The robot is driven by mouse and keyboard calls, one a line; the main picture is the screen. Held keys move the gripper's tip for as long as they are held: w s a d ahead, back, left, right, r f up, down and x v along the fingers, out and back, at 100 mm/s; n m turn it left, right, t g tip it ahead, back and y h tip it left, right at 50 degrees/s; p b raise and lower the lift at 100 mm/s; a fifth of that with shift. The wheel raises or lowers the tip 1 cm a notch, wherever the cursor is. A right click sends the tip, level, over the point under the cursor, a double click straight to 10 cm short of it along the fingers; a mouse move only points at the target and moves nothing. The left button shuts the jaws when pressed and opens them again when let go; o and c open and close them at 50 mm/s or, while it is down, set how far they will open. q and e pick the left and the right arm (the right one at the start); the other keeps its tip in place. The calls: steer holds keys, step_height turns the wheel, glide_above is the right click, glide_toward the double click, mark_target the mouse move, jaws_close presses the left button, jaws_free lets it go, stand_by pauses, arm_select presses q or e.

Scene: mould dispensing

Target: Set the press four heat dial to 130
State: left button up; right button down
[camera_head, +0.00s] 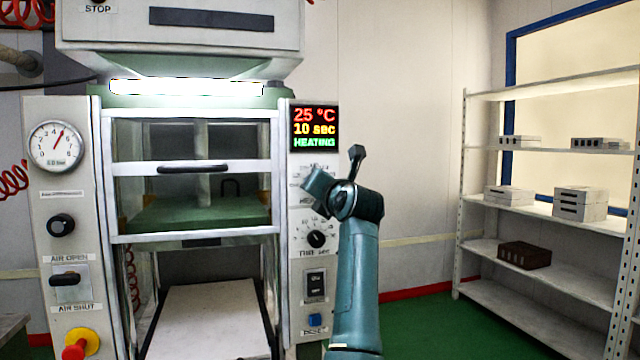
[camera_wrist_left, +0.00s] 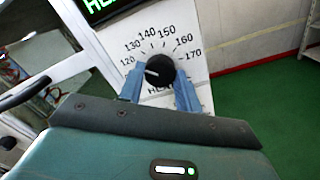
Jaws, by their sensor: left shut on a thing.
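The black round heat dial (camera_wrist_left: 160,70) is in the left wrist view, on a white panel with a printed scale from 120 to 170. Its white pointer mark faces left, close to the 120 label and below 130. My left gripper (camera_wrist_left: 160,77) is shut on the dial, one blue finger on each side. In the head view my left gripper (camera_head: 316,190) is at the press's right panel and hides the heat dial. The press display (camera_head: 314,128) reads 25 °C, 10 sec, HEATING. My right gripper is not in view.
The time dial (camera_head: 317,239) is just below my gripper, with a switch (camera_head: 316,285) under it. The press's guard frame (camera_head: 193,168) stands to the left. A white shelf (camera_head: 540,210) with several blocks stands at the right, with clear green floor before it.

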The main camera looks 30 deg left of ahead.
arm_select(q)
steer(key=shift+f+m, duration=0.1)
steer(key=shift+m, duration=1.4)
steer(key=o, duration=1)
